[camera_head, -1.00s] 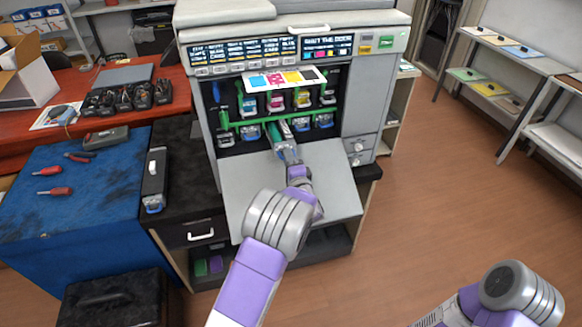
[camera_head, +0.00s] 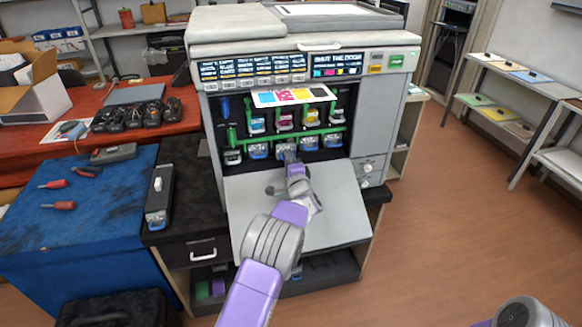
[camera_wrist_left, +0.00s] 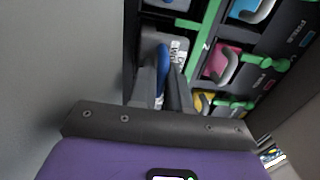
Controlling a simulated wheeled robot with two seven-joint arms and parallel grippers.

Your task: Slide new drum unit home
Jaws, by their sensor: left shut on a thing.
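The new drum unit (camera_head: 287,146) sits in the middle slot of the printer's lower row, its front about level with the neighbouring units. My left gripper (camera_head: 291,159) is at its front. In the left wrist view the left gripper (camera_wrist_left: 168,88) is shut on the unit's blue handle (camera_wrist_left: 161,68), in front of its grey face (camera_wrist_left: 178,44). Its full depth in the slot is hidden. My right gripper is out of view; only part of that arm shows at the lower right.
The printer's front door (camera_head: 335,205) is folded down below the slots. Coloured cartridges with green levers (camera_head: 306,137) surround the slot. Another long dark unit with a blue end (camera_head: 160,196) lies on the black cabinet.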

